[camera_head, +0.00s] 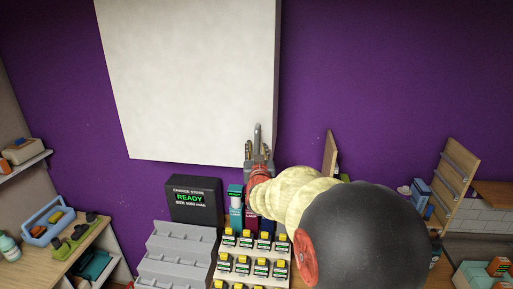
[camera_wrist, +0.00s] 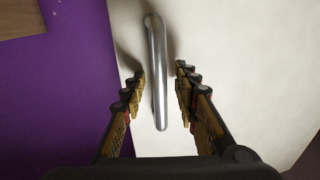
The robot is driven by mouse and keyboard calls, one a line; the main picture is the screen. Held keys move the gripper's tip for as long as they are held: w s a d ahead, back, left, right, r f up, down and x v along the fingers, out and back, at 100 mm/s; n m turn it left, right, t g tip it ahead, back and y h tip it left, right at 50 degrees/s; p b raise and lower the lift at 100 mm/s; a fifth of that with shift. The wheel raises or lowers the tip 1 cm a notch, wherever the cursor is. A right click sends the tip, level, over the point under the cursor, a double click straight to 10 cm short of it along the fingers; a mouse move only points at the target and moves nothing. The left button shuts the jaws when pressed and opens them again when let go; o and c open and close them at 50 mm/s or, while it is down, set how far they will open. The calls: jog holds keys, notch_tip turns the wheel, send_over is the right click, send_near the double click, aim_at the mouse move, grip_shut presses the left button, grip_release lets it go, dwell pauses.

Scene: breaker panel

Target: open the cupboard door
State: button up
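The cupboard door (camera_head: 190,75) is a large white panel on the purple wall, and it looks shut. It also fills much of the wrist view (camera_wrist: 245,50). Its handle is a silver vertical bar near the door's lower right edge in the head view (camera_head: 257,133). In the wrist view the handle (camera_wrist: 158,70) runs down between my two fingers. My gripper (camera_wrist: 160,85) is open, with one finger on each side of the bar and a gap to each. In the head view my gripper (camera_head: 258,155) is at the handle's lower end, and my arm hides what lies behind it.
Below the door stand a black box reading READY (camera_head: 193,200), a grey stepped rack (camera_head: 177,255) and a rack of yellow-topped items (camera_head: 252,262). Shelves with goods stand at the left. A wooden rack (camera_head: 455,180) is at the right. The purple wall (camera_head: 390,70) right of the door is clear.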

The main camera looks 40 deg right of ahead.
jog(key=shift+w+d, duration=0.1)
jog(key=shift+c, duration=0.7)
grip_shut()
dwell(0.3)
